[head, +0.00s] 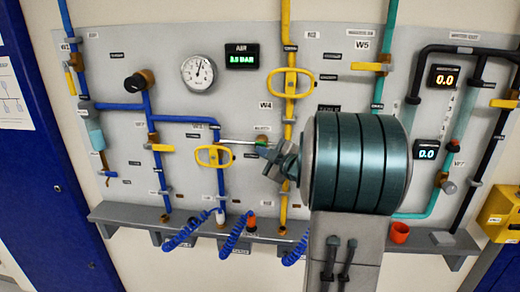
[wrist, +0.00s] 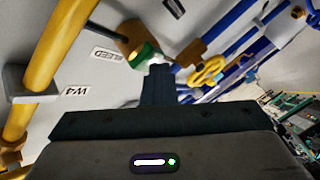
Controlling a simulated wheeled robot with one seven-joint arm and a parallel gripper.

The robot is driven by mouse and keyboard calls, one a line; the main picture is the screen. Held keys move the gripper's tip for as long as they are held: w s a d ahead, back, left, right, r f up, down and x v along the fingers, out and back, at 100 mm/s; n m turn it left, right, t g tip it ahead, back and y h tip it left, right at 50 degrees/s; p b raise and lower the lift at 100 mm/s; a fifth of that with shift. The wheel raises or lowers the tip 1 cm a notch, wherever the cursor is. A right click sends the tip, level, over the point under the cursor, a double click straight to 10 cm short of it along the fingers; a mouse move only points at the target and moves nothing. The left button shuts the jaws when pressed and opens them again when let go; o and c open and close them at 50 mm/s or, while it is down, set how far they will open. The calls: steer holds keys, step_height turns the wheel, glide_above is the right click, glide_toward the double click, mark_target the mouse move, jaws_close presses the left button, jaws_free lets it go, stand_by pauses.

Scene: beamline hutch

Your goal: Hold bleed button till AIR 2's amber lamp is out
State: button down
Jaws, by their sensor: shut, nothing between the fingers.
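The bleed button, a brass fitting with a green part (wrist: 138,42), is beside the BLEED label (wrist: 103,54) in the wrist view. My gripper (wrist: 157,72) is shut and empty, its fingertips at the green part; I cannot tell whether they touch or press it. In the head view my gripper (head: 268,152) is at the panel, right of a yellow valve handle, with a bit of green at its tip. The AIR display (head: 241,57) glows green with a reading in BAR. I cannot make out an amber lamp marked AIR 2.
A round gauge (head: 199,73) is left of the display. Yellow valve handles (head: 214,156) and (head: 291,83) stick out near my gripper. A grey shelf (head: 130,213) with coiled blue hoses (head: 235,236) runs below. A yellow pipe (wrist: 55,50) is left of my gripper in the wrist view.

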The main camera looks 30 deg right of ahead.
steer(key=shift+s, duration=0.1)
steer(key=shift+s+a+b, duration=0.35)
steer(key=shift+s+a, duration=0.2)
steer(key=shift+s, duration=0.15)
steer(key=s+a, duration=0.2)
steer(key=s+b, duration=0.1)
steer(key=s, duration=0.1)
steer(key=shift+s+a, duration=0.1)
steer(key=shift+a, duration=0.3)
stand_by(0.5)
